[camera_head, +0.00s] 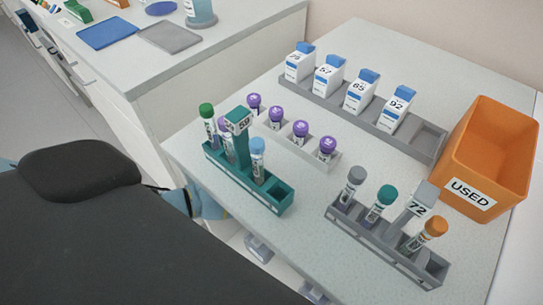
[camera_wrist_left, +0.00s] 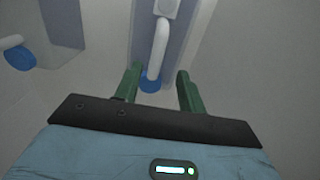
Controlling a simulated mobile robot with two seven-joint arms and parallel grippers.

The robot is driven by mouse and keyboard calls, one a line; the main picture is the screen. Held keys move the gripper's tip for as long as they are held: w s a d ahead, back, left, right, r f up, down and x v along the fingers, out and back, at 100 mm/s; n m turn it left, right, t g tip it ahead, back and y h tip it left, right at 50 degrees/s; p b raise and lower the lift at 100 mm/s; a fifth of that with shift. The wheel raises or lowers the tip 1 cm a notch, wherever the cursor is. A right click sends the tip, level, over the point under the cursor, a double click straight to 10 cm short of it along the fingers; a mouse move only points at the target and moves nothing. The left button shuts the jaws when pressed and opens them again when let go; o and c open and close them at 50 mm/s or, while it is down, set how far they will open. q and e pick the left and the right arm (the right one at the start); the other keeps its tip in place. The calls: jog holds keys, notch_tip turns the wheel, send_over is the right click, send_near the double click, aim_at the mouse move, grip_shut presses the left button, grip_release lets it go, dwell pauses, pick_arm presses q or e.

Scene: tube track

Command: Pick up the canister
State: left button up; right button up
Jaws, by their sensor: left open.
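Several white canisters with blue caps and number labels stand in a grey rack on the table in the head view, among them 57 (camera_head: 328,78), 65 (camera_head: 361,94) and 92 (camera_head: 396,110). I cannot tell which one is meant. My left gripper shows in the left wrist view (camera_wrist_left: 157,90), with its green fingers open. A white rod with a blue end (camera_wrist_left: 157,55) shows beyond and between the fingers; I cannot tell whether it is a handle. In the head view only part of the blue wrist shows at the table's left edge, fingers hidden. My right gripper is not in view.
A green tube rack (camera_head: 273,198), a grey tube rack (camera_head: 372,238) and a row of purple-capped tubes (camera_head: 300,130) stand on the table. An orange bin marked USED (camera_head: 505,150) is at the right. Another white rod with a blue end (camera_wrist_left: 20,57) shows left in the wrist view.

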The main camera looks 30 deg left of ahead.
pick_arm(q)
jog(key=shift+s+d+f+b, duration=0.15)
jog(key=shift+f+b, duration=0.85)
jog(key=shift+b, duration=0.05)
jog(key=shift+s+d+f+b, duration=0.1)
jog(key=shift+s+f+b, duration=0.05)
jog(key=shift+f+b, duration=1.35)
jog(key=shift+b, duration=0.2)
jog(key=shift+f, duration=0.1)
jog(key=shift+w, duration=0.1)
jog(key=c, duration=0.8)
grip_shut()
